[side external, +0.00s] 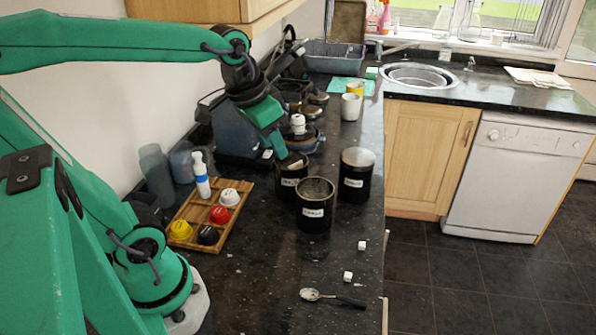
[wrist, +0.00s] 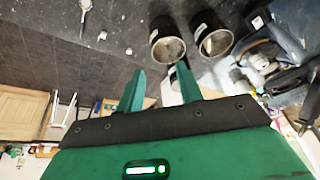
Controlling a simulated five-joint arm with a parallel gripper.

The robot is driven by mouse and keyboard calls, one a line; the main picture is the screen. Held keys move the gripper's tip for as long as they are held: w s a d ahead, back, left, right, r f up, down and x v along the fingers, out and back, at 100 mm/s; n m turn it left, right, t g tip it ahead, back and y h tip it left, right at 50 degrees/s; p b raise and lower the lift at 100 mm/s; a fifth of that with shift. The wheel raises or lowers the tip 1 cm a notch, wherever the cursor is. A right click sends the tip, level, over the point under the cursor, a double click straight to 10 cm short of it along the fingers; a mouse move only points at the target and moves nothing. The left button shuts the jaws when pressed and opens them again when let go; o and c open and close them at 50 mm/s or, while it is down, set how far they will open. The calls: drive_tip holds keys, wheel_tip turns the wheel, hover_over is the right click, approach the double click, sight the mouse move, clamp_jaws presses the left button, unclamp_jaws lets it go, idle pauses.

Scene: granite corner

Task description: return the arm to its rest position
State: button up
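My gripper (wrist: 160,70) shows in the wrist view with its two green fingers spread apart and nothing held between them. In the side external view my green arm reaches from the left across the top, and its wrist end (side external: 262,112) hangs over the back part of the black counter. It is above and behind the dark canisters there. The fingers are not clear in that view, so the gap to the things below is hard to judge.
Dark labelled canisters (side external: 314,205) stand mid-counter. A wooden rack (side external: 212,238) with coloured lids is left of them. A spoon (side external: 330,297) and two white cubes (side external: 348,276) lie in front. A white mug (side external: 351,107) stands behind. The front counter is mostly clear.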

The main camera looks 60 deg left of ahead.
drive_tip(key=s+d+f+t, duration=0.1)
drive_tip(key=s+d, duration=0.1)
drive_tip(key=s, duration=0.3)
drive_tip(key=shift+s+d+f, duration=0.2)
drive_tip(key=shift+d, duration=0.2)
